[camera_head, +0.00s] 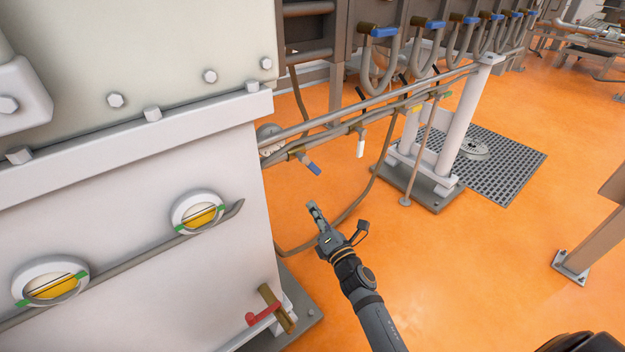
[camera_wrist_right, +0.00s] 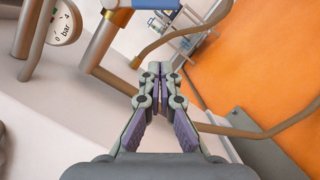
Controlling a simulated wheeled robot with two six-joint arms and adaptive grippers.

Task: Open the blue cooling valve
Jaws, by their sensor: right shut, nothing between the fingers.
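A valve with a blue handle (camera_head: 314,168) sits on the grey pipe beside the large pale machine in the head view. The handle points down and to the right. In the right wrist view a blue handle (camera_wrist_right: 155,4) with a brass valve body (camera_wrist_right: 117,14) shows at the top edge, partly cut off. My right gripper (camera_head: 311,206) is below the blue handle, apart from it. In the right wrist view its fingers (camera_wrist_right: 160,70) are together with nothing between them. My left gripper is not in view.
A white-handled valve (camera_head: 360,148) hangs right of the blue one. A pressure gauge (camera_wrist_right: 64,24) is at the wrist view's upper left. A curved hose (camera_head: 345,215) runs behind my gripper. Several other blue-handled valves (camera_head: 384,32) line the back. Orange floor (camera_head: 480,235) at right is open.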

